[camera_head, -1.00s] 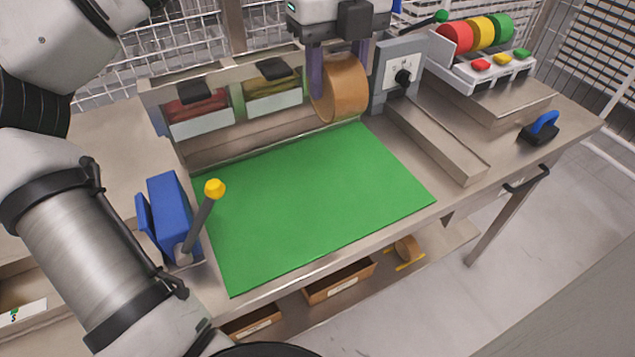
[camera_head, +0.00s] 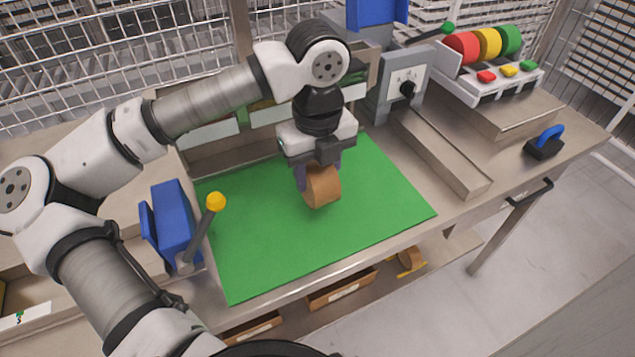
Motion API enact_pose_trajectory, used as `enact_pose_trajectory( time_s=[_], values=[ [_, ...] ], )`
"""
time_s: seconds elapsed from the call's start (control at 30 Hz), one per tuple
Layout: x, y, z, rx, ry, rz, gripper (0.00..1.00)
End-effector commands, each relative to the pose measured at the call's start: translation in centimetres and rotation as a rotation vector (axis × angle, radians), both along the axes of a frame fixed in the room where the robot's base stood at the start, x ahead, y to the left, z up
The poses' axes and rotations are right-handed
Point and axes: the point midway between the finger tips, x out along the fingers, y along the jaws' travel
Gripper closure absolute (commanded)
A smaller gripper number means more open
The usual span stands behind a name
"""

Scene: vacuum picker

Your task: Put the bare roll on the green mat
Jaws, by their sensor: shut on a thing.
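The bare roll (camera_head: 324,187) is a brown tape-like roll, held upright on its edge over the middle of the green mat (camera_head: 263,250). My gripper (camera_head: 316,180) points down and is shut on the roll, with a purple finger showing at the roll's left side. I cannot tell whether the roll's lower edge touches the mat or hangs just above it. The mat lies flat on the bench, and the rest of its surface is bare.
A blue block (camera_head: 172,222) and a yellow-tipped lever (camera_head: 214,203) stand left of the mat. A grey box with a knob (camera_head: 405,88) and a metal rail (camera_head: 440,152) stand to the right. Red, yellow and green discs (camera_head: 482,42) are at the back right. Another roll (camera_head: 411,258) lies on the lower shelf.

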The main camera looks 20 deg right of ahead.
Motion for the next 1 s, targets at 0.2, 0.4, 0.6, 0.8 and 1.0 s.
enact_pose_trajectory(
  time_s=[0.2,0.4,0.6,0.8,1.0],
  values=[
    [-0.1,0.0,-3.1,-0.001,0.003,-0.001,0.84],
    [0.0,0.0,-3.8,-0.001,0.001,0.0,0.84],
    [0.0,0.0,-4.0,0.0,0.001,-0.001,0.84],
    [0.0,0.0,-4.1,0.0,0.001,-0.001,0.44],
    [0.0,0.0,-4.1,0.0,0.001,-0.001,0.35]
  ],
)
